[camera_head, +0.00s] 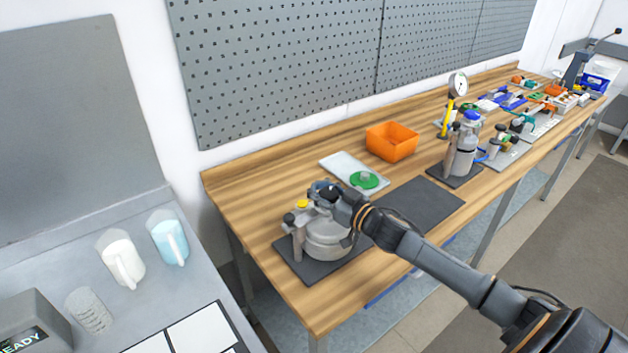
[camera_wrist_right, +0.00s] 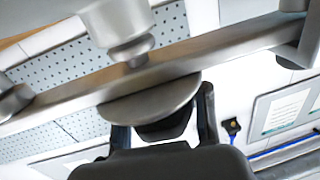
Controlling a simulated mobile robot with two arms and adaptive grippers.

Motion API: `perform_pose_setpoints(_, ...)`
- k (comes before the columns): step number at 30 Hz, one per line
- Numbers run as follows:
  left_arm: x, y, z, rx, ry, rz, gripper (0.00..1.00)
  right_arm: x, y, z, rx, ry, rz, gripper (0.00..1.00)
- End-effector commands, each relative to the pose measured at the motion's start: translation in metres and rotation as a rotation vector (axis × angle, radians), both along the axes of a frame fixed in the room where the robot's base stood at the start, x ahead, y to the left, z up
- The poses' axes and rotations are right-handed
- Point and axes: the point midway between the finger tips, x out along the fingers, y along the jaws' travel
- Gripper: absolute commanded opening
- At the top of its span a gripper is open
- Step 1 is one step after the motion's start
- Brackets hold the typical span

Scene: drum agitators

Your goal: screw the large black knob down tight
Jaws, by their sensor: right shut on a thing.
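A grey metal drum device (camera_head: 326,236) stands on a dark mat at the near end of the wooden bench. My right gripper (camera_head: 326,190) is at the top of this device, with its arm coming in from the lower right. In the right wrist view, the fingers are closed around a dark knob (camera_wrist_right: 166,128), which sits against a grey metal disc (camera_wrist_right: 150,102) and a crossbar (camera_wrist_right: 215,48). The fingers and palm hide much of the knob. In the head view the gripper covers it. My left gripper is not in view.
A small black knob (camera_head: 288,218) and a yellow cap (camera_head: 302,203) are on the device's left side. A green disc (camera_head: 364,180) lies on a pale tray behind. An orange bin (camera_head: 391,141) and a second device (camera_head: 464,150) stand farther along. The dark mat's right part (camera_head: 425,203) is clear.

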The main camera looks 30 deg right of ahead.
Motion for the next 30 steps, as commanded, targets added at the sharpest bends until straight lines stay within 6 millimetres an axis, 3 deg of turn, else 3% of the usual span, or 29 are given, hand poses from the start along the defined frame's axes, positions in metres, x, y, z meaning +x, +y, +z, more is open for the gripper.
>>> perform_pose_setpoints(6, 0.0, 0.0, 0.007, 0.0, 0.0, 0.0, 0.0, 0.0, -0.006, -0.002, 0.012, 0.001, -0.21, 0.0)
perform_pose_setpoints(15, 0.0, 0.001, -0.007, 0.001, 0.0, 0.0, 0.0, 0.0, -0.016, -0.004, 0.01, 0.0, -0.457, 0.0)
perform_pose_setpoints(30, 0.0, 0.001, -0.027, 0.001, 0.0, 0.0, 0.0, -0.003, -0.024, -0.002, -0.001, 0.0, -0.668, 0.0)
